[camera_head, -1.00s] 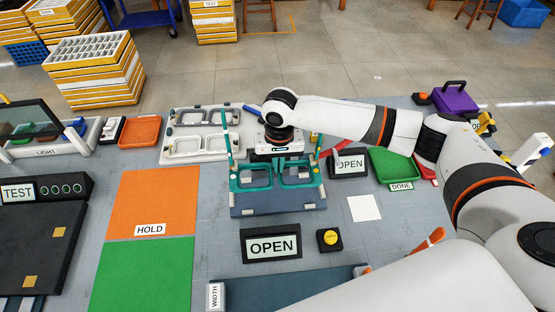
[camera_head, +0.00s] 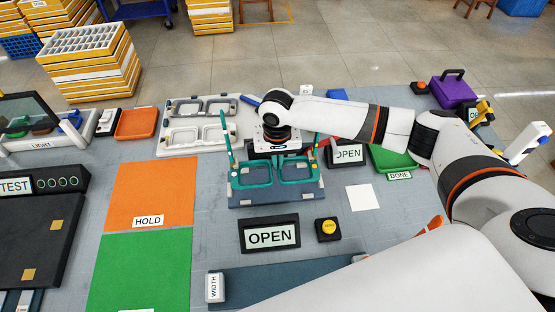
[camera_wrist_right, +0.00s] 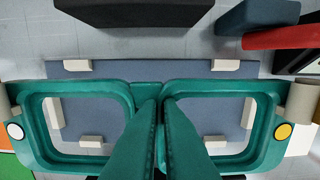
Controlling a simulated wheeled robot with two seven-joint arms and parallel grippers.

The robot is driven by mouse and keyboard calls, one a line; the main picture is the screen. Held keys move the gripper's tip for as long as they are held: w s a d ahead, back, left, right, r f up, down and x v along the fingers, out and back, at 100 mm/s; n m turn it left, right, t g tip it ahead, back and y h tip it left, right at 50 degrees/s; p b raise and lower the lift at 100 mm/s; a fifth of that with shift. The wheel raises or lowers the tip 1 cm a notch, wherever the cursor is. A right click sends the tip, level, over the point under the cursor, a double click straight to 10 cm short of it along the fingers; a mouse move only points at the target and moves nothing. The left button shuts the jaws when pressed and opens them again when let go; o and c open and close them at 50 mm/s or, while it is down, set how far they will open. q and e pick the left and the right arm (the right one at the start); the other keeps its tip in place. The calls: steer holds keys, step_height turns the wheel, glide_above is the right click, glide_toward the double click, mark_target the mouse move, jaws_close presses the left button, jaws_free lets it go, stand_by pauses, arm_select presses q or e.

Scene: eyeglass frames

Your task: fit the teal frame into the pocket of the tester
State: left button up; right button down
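The teal frame (camera_head: 279,183) is held level over the blue-grey tester (camera_head: 275,200), its two temples upright at either side. My right gripper (camera_head: 278,160) is above the bridge. In the right wrist view the fingertips (camera_wrist_right: 160,98) meet at the bridge of the teal frame (camera_wrist_right: 90,83), shut on it. The tester (camera_wrist_right: 150,68) shows behind and through the lens openings, with beige blocks around its pocket. The teal rims overlap the pocket area. I cannot tell whether the frame touches the tester. My left gripper is not in view.
An OPEN sign (camera_head: 270,234) and a yellow button (camera_head: 328,229) stand in front of the tester. A white tray with grey frames (camera_head: 177,150) is behind left. Orange (camera_head: 152,192) and green mats lie left. A green DONE tray (camera_head: 392,162) is to the right.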

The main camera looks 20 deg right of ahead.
steer(key=shift+f+b, duration=0.65)
steer(key=shift+f, duration=1.9)
steer(key=c, duration=1.5)
jaws_free()
steer(key=shift+s, duration=0.1)
steer(key=shift+c, duration=0.2)
step_height(320, 180, up, 12)
steer(key=shift+d+r, duration=0.1)
